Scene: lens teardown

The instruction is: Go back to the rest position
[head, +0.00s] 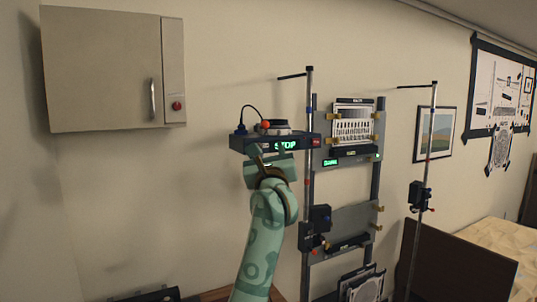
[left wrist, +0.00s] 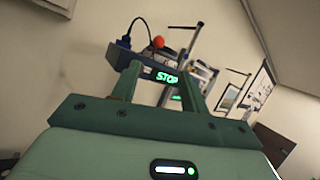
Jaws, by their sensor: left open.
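My left gripper (head: 270,157) is raised in front of a dark box (head: 240,142) with a green lit "STOP" sign. In the left wrist view my left gripper's two fingers (left wrist: 163,92) stand apart with nothing held between them. The dark box (left wrist: 118,55) shows beyond the fingers, tilted in that view. An orange ball (left wrist: 157,43) and a dark plug with a cable (left wrist: 125,40) sit on top of it. Whether the fingertips touch the box cannot be told. My right gripper is in neither view.
A grey wall cabinet (head: 100,75) hangs at upper left. A rack (head: 375,185) with a white slotted panel (head: 352,126) stands right of my arm. A second pole (head: 424,170) stands further right. A brown board (head: 450,265) and a bed-like surface (head: 505,250) are at lower right.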

